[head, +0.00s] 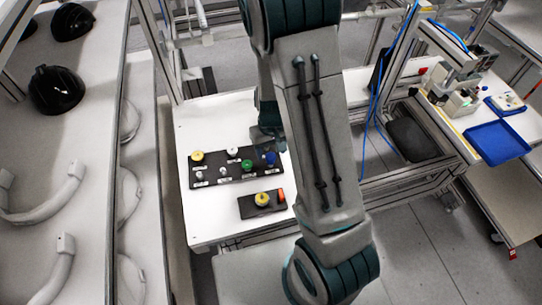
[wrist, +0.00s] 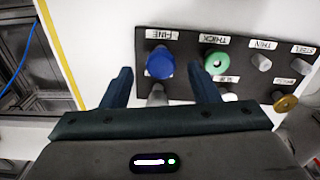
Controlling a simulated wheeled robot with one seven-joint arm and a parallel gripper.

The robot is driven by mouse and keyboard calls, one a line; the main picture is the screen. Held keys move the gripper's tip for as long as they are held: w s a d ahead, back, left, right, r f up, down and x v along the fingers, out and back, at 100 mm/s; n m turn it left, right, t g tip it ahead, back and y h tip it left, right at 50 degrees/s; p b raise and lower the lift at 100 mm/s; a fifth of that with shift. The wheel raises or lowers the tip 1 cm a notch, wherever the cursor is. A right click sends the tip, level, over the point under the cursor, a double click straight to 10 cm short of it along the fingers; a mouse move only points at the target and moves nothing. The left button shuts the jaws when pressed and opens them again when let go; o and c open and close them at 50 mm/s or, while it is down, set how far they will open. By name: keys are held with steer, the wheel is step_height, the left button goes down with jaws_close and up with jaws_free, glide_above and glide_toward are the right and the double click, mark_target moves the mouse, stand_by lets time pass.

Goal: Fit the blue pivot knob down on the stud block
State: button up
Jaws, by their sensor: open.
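The blue pivot knob (wrist: 160,63) sits on the black labelled board (wrist: 185,88), beside a label reading FINE. It also shows in the head view (head: 270,157) at the board's right end. My gripper (wrist: 163,76) is open, with its two fingers on either side of the blue knob in the picture; I cannot tell how far above it they are. A smaller black block (head: 246,210), which looks like the stud block, lies in front of the board. It carries a yellow knob (head: 262,199) and an orange-red piece (head: 281,196).
A green knob (wrist: 215,62) sits beside the blue one, near the right finger. Grey studs, a white knob (head: 233,150) and a yellow knob (head: 197,156) share the board. The white table (head: 215,218) is clear around the block. Black helmet shells (head: 56,90) lie at left.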

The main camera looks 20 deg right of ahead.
mark_target(271, 158)
steer(key=shift+f, duration=1.45)
steer(key=c, duration=1)
steer(key=shift+a+r, duration=0.1)
steer(key=shift+r, duration=0.1)
